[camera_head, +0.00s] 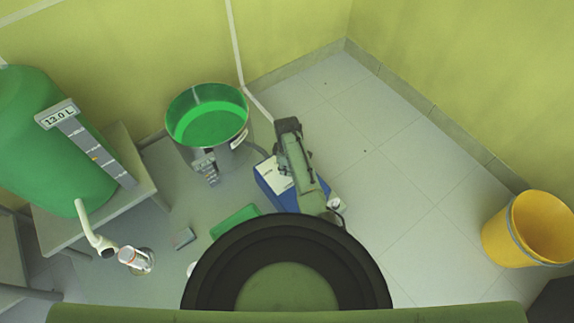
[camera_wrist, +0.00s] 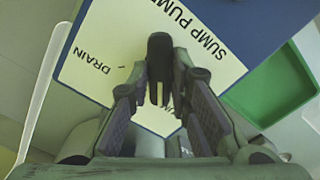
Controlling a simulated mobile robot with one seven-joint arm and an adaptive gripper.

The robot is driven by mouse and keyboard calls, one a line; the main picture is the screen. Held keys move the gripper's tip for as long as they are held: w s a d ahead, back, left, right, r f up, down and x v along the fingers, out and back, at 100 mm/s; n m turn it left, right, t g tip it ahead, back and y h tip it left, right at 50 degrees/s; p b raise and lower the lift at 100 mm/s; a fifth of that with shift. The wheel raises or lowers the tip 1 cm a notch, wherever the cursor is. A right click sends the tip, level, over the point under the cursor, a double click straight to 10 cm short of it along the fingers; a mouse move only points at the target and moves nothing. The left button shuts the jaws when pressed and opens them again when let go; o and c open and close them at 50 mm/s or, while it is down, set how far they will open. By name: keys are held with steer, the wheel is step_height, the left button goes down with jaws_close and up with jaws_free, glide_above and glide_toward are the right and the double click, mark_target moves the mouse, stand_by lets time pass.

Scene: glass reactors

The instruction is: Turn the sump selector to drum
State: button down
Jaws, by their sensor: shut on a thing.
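The sump pump is a blue box with a cream label (camera_head: 276,174), on the floor under my arm in the head view. In the wrist view its label (camera_wrist: 100,40) reads "SUMP PUMP" and "DRAIN", with a partly covered word ending in "UM". My gripper (camera_wrist: 162,62) is over the label with its fingers drawn together. I cannot tell which way the selector points. In the head view my arm hides the selector.
A metal bucket with green liquid (camera_head: 210,122) stands behind the pump. A green tray (camera_head: 235,220) lies beside it. A green drum (camera_head: 50,145) with a gauge reading 13.0 L is on a stand at left. A yellow bucket (camera_head: 520,240) stands right; floor between is clear.

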steer(key=shift+n, duration=0.6)
steer(key=c, duration=1.5)
jaws_free()
step_height(320, 180, up, 12)
